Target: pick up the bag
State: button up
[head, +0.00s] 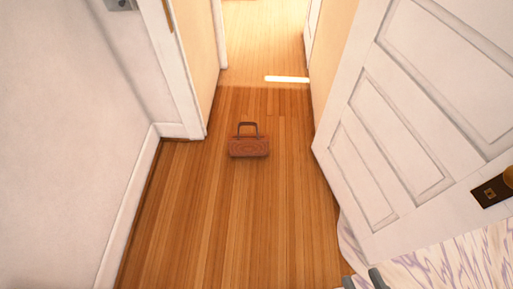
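The bag (249,147) is a small reddish-brown handbag with a darker handle standing up from its top. It sits upright on the wooden floor, near the middle of the head view, just before the doorway. Two grey finger-like parts at the bottom edge of the head view look like the tips of my gripper (362,279). They are apart from each other, with nothing seen between them. The rest of the gripper is cut off by the frame. The gripper is well short of the bag, to its lower right.
A white panelled door (385,150) stands open on the right. A plain wall (60,150) with a white baseboard runs along the left. A patterned white and purple surface (440,262) fills the lower right. The wooden floor (225,230) before the bag is clear.

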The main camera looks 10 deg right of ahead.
aim_at(258, 144)
jog(key=i+j, duration=0.4)
jog(key=i, duration=0.25)
jog(key=i+j, duration=0.15)
jog(key=i, duration=0.35)
jog(key=i+j, duration=0.2)
jog(key=i, duration=0.25)
jog(key=i+j, duration=0.2)
jog(key=i, duration=0.25)
jog(key=i+j, duration=0.15)
jog(key=i, duration=0.3)
